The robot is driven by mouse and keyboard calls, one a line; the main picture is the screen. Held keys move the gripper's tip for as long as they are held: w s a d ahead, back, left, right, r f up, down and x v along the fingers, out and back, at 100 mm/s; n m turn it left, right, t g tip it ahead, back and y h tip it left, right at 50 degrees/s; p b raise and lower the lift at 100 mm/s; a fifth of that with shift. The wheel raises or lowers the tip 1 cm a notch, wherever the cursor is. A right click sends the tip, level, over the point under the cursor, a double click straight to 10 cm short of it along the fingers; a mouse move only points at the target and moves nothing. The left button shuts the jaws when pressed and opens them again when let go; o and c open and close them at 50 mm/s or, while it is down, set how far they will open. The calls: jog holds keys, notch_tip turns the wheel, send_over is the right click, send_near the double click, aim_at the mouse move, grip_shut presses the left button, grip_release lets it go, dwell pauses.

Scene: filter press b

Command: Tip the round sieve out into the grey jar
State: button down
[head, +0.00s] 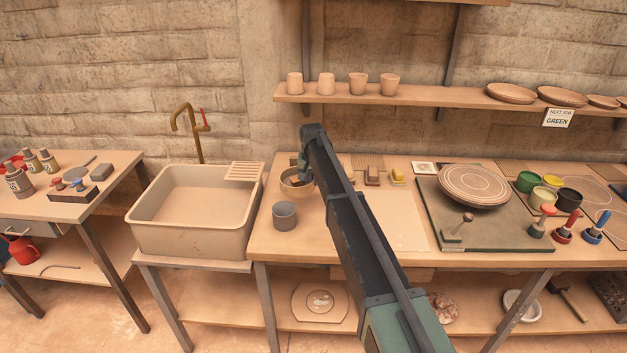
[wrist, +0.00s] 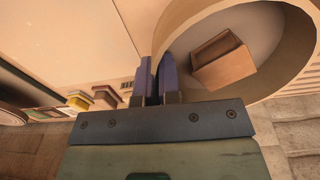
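The round sieve (head: 288,189) is a tan, bowl-like ring at the back left of the workbench, partly hidden by my arm in the head view. In the wrist view the sieve (wrist: 296,72) fills the upper right, with a brown block (wrist: 222,62) inside it. My gripper (wrist: 157,82) has its fingers close together, one on each side of the sieve's wall, and looks shut on it. In the head view my gripper (head: 305,178) is at the sieve's right side. The grey jar (head: 285,217) stands upright on the bench in front of the sieve.
A sink (head: 192,222) is left of the bench. A brown-and-red block (head: 372,177) and a yellow one (head: 398,177) lie right of my arm. Farther right is a dark board (head: 470,235) with a round plate (head: 475,184). A shelf (head: 430,98) with cups hangs above.

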jog(key=shift+s+a+r+t+h, duration=0.3)
jog(key=shift+s+r+t+h, duration=0.25)
jog(key=shift+t, duration=0.35)
jog(key=t, duration=0.1)
jog(key=t+h+b, duration=0.1)
jog(key=t+h, duration=0.1)
jog(key=shift+s+a+r+t+h+b, duration=0.2)
jog(key=shift+a+r+t+h+b, duration=0.05)
jog(key=shift+r+t+b, duration=0.1)
jog(key=b, duration=0.1)
jog(key=t+h+b, duration=0.2)
jog(key=shift+s+a+r+t, duration=0.25)
jog(key=shift+s, duration=0.1)
jog(key=t+b, duration=0.1)
jog(key=h+b, duration=0.1)
jog(key=t+b, duration=0.1)
jog(key=shift+s+a+r+t+h, duration=0.2)
jog(key=shift+s+a+t+h, duration=0.1)
jog(key=shift+s+h, duration=0.1)
jog(key=s+a+f+t+h+b, duration=0.1)
jog(key=s+a+t+h+b, duration=0.3)
jog(key=b, duration=1.2)
jog(key=s+t+h, duration=0.1)
jog(key=s+t, duration=0.1)
jog(key=t, duration=0.2)
jog(key=shift+f+h+b, duration=0.15)
jog(key=shift+h+b, duration=0.25)
jog(key=shift+a, duration=0.1)
